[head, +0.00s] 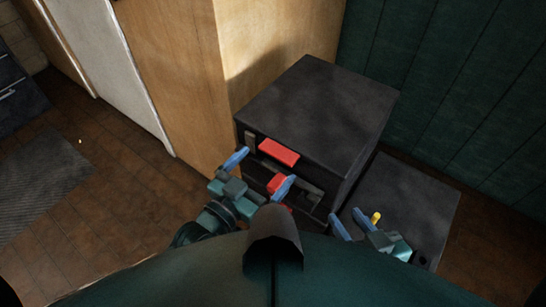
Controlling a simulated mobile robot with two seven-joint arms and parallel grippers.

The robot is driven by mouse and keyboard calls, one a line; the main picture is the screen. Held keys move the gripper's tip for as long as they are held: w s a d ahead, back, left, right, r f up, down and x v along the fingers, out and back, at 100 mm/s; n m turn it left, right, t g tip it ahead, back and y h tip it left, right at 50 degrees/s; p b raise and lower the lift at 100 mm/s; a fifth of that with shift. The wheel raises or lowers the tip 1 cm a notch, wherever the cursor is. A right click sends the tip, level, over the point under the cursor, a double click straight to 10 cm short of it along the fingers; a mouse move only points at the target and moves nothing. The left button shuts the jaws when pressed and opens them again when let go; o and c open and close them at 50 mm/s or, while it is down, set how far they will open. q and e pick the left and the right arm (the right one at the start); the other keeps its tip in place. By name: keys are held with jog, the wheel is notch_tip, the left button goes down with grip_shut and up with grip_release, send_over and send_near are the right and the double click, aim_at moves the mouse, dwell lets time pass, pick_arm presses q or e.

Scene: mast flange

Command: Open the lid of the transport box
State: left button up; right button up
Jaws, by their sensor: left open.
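The transport box appears to be the large dark box (318,105) in the middle of the head view. Its flat top looks shut. A red handle-like piece (278,152) sits on its front, near the top edge. A second red piece (277,183) is lower on the front, partly hidden by my left gripper. My left gripper (262,170) is open and empty in front of the box, its fingers on either side of the red pieces in the picture; contact cannot be told.
A lower dark surface (415,195) lies right of the box. A wooden panel (270,45) stands behind left, a green wall (450,90) behind right. Brown tiled floor (130,200) is clear at left.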

aim_at(274, 157)
pick_arm(q)
jog(key=shift+x, duration=2)
jog(key=shift+c, duration=0.3)
